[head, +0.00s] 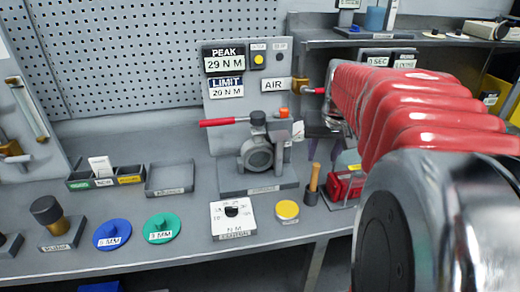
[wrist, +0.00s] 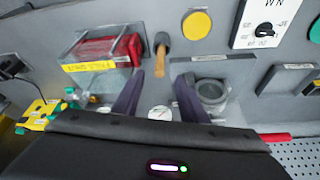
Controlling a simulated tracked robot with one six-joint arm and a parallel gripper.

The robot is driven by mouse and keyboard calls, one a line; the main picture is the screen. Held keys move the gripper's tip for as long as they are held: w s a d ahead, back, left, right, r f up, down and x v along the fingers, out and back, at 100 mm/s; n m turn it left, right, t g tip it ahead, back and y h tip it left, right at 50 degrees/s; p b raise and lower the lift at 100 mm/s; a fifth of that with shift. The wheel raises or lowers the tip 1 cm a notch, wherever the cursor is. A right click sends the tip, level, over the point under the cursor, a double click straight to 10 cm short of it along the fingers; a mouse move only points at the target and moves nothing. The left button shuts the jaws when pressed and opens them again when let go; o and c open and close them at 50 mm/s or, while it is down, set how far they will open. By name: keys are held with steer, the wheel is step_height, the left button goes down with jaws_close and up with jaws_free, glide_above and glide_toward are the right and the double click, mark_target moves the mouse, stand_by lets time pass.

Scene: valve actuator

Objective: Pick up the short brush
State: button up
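A short wooden handle (head: 314,178), which I take to be the short brush, stands upright in a dark round holder (head: 310,197) near the bench front. Its bristles are not visible. It also shows in the wrist view (wrist: 162,46), its free end close to the gap between my fingertips. My gripper (wrist: 160,82) is open, with two dark fingers apart and nothing held. In the head view my gripper (head: 323,152) is partly hidden by my arm, just above and behind the handle. I cannot tell whether the fingertips reach around it.
A clear box with red contents (head: 346,186) stands close right of the handle. The valve actuator (head: 257,153) with its red lever (head: 217,122) is to the left. A yellow disc (head: 287,210) and a white dial block (head: 232,218) lie near the front edge.

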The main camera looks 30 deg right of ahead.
mark_target(316, 173)
steer(key=shift+x, duration=4.3)
steer(key=shift+x, duration=2.6)
jaws_close()
